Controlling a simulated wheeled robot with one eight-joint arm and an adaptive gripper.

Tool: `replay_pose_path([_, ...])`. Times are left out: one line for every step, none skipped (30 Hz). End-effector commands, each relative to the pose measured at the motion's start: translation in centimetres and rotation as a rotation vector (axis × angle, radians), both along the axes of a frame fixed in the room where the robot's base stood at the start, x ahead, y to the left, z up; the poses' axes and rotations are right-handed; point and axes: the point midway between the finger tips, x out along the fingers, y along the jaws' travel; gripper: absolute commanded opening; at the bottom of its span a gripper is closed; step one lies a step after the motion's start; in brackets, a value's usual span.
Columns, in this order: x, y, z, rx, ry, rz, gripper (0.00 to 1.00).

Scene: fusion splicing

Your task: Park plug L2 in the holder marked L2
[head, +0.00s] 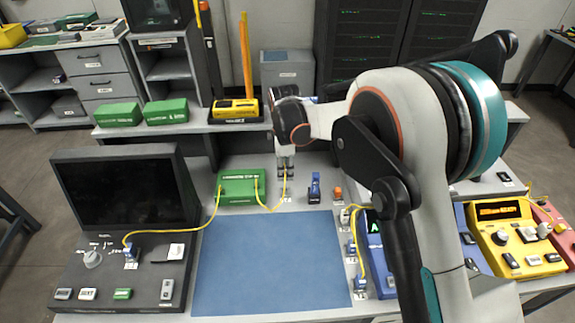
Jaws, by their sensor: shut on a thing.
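My gripper (285,166) points down behind the blue mat, just right of the green box, and is shut on a plug at the end of a yellow cable (272,208). The plug is mostly hidden between the fingers and its marking cannot be read. The cable runs from the green box (242,186). Small blue-and-white plugs or holders stand in a column along the mat's right edge, one here (352,247) and one nearer (360,284). Their labels are too small to read, so I cannot tell which holder is L2.
The blue mat (265,265) is clear. A monitor console (125,205) with a cabled blue plug (131,252) stands left. A blue clip-like part (314,188) and an orange piece (338,195) stand right of my gripper. A yellow device (508,237) is at right; my arm hides part of the bench.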

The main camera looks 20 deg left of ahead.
Motion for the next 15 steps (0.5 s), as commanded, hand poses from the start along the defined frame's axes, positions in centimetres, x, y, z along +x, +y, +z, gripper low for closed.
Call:
replay_pose_path([0.0, 0.0, -0.3, 0.0, 0.0, 0.0, 0.0])
replay_pose_path([0.0, 0.0, -0.5, 0.0, 0.0, 0.0, 0.0])
replay_pose_path([0.0, 0.0, -0.7, 0.0, 0.0, -0.001, 0.0])
replay_pose_path([0.0, 0.0, -0.9, 0.0, 0.0, -0.001, 0.0])
replay_pose_path([0.0, 0.0, -1.1, 0.0, 0.0, -0.001, 0.0])
replay_pose_path([0.0, 0.0, -1.4, 0.0, 0.0, -0.001, 0.0])
replay_pose_path([0.0, 0.0, -1.7, 0.0, 0.0, -0.001, 0.0])
replay_pose_path([0.0, 0.0, -1.9, 0.0, 0.0, -0.001, 0.0])
replay_pose_path([0.0, 0.0, -2.3, 0.0, 0.0, -0.001, 0.0])
replay_pose_path([0.0, 0.0, -2.6, 0.0, 0.0, -0.001, 0.0])
replay_pose_path([0.0, 0.0, -2.9, 0.0, 0.0, -0.001, 0.0])
replay_pose_path([0.0, 0.0, -3.2, 0.0, 0.0, -0.001, 0.0])
replay_pose_path([0.0, 0.0, -3.5, 0.0, 0.0, -0.001, 0.0])
replay_pose_path([0.0, 0.0, -3.8, 0.0, 0.0, -0.001, 0.0])
replay_pose_path([0.0, 0.0, -4.1, 0.0, 0.0, -0.001, 0.0])
